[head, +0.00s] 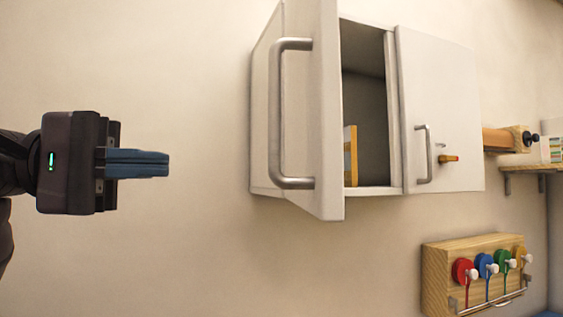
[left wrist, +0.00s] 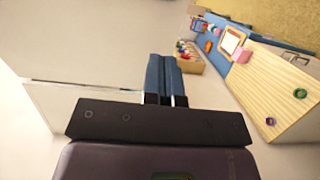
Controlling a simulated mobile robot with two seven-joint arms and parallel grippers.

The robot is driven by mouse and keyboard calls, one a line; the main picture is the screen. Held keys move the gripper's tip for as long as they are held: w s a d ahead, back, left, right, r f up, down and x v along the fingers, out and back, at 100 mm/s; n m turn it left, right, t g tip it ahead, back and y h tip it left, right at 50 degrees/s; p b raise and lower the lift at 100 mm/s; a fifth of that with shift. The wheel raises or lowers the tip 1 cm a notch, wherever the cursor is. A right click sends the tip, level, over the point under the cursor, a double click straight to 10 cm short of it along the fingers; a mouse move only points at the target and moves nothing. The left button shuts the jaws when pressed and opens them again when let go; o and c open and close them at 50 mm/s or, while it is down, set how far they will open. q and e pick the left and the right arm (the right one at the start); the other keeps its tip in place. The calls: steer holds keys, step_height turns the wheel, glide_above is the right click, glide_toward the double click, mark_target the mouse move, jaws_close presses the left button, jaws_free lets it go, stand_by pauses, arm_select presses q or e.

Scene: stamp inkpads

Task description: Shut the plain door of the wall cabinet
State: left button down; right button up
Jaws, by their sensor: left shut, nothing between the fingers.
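The white wall cabinet (head: 267,110) hangs on the wall right of the middle in the head view. Its plain door (head: 328,110), at the left, stands open and swung out toward me, with a long metal bar handle (head: 278,115). My left gripper (head: 168,164) is left of the door, apart from it, with its blue fingers shut, empty and pointing right. The fingers also show in the left wrist view (left wrist: 166,78). A pale panel at the left of that view may be part of the cabinet; I cannot tell for sure. My right gripper is not in view.
The cabinet's other door (head: 440,100) is shut and has a handle and a key with an orange tag (head: 449,158). A yellow-edged item (head: 351,155) stands inside. A wooden rack (head: 437,280) with coloured discs hangs below. Bare wall lies between gripper and door.

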mark_target(308, 165)
arm_select(q)
steer(key=d+p, duration=0.1)
steer(key=d, duration=0.5)
steer(key=d+p, duration=0.2)
steer(key=d, duration=0.4)
steer(key=shift+w+r, duration=0.15)
steer(key=shift+w, duration=0.05)
steer(key=shift+d+p, duration=0.45)
steer(key=shift+d, duration=0.4)
